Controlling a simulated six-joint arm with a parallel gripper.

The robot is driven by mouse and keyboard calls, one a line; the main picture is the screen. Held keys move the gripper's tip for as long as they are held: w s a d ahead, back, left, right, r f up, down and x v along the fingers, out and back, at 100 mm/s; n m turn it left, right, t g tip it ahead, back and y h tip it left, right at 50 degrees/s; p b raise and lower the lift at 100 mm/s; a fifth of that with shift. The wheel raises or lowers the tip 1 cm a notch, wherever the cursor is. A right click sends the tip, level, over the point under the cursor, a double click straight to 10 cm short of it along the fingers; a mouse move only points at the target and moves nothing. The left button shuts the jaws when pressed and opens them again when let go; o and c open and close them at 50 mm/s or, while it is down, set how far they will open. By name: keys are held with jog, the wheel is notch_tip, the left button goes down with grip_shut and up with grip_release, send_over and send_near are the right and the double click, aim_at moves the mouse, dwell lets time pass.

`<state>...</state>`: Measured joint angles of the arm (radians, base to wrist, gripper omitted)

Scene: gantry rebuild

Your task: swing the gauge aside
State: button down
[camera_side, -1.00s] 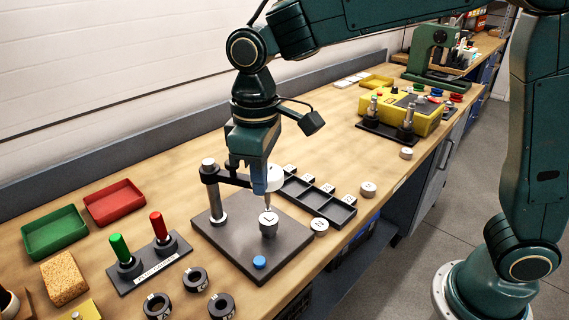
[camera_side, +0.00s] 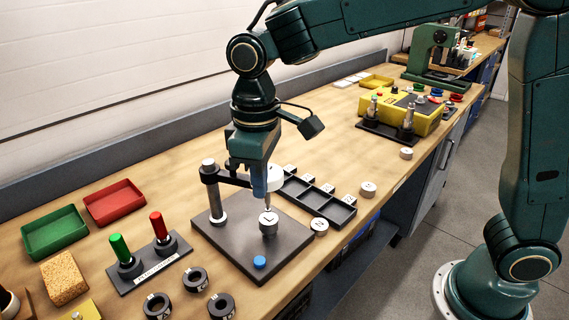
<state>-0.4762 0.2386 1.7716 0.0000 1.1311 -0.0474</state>
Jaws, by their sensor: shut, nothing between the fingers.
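The gauge (camera_side: 275,178) is a white round dial on a black arm that reaches out from a metal post (camera_side: 216,195). The post stands on a dark square base plate (camera_side: 245,252). The dial's thin probe points down at a small metal cylinder marked L (camera_side: 268,222) on the plate. My gripper (camera_side: 260,188) points down and is shut, right beside the dial and in front of the gauge arm. It hides part of the arm and dial. I cannot tell whether it touches them. A blue button (camera_side: 260,263) sits at the plate's front.
A dark sectioned tray (camera_side: 325,203) lies just right of the plate, with metal pieces (camera_side: 320,226) near it. Left are a stand with green and red plugs (camera_side: 150,262), black rings (camera_side: 195,280), and red (camera_side: 114,203) and green (camera_side: 55,234) trays. A yellow box (camera_side: 415,113) stands further back.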

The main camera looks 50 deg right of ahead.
aim_at(276, 176)
jog(key=shift+f, duration=1.1)
jog(key=shift+d, duration=0.1)
jog(key=shift+w+d, duration=0.15)
jog(key=shift+d, duration=1.1)
jog(key=shift+w+d, duration=0.2)
jog(key=shift+d, duration=0.3)
jog(key=shift+w+d, duration=0.15)
jog(key=shift+d, duration=0.3)
